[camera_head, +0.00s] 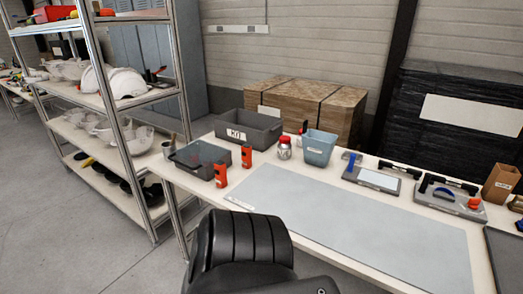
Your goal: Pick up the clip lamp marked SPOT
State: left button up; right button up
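Two small upright orange-red items stand on the table near its left end. The nearer one (220,174) is beside the dark open tray, and the other (246,156) is a little farther back. They may be clip lamps, but I cannot tell. Each has a small dark mark that is too small to read, so I cannot tell whether either says SPOT. Neither gripper shows in the head view.
The table (190,182) carries a pale grey mat (350,222), clear on top. A dark tray (203,161), a grey bin labelled KIT (262,133), a red-lidded jar (284,150) and a blue-grey bin (319,150) stand behind. A metal shelf (118,140) with white shells is left.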

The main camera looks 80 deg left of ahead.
aim_at(246, 161)
jog(key=u, duration=0.35)
jog(key=i, duration=0.7)
jog(key=u, duration=0.65)
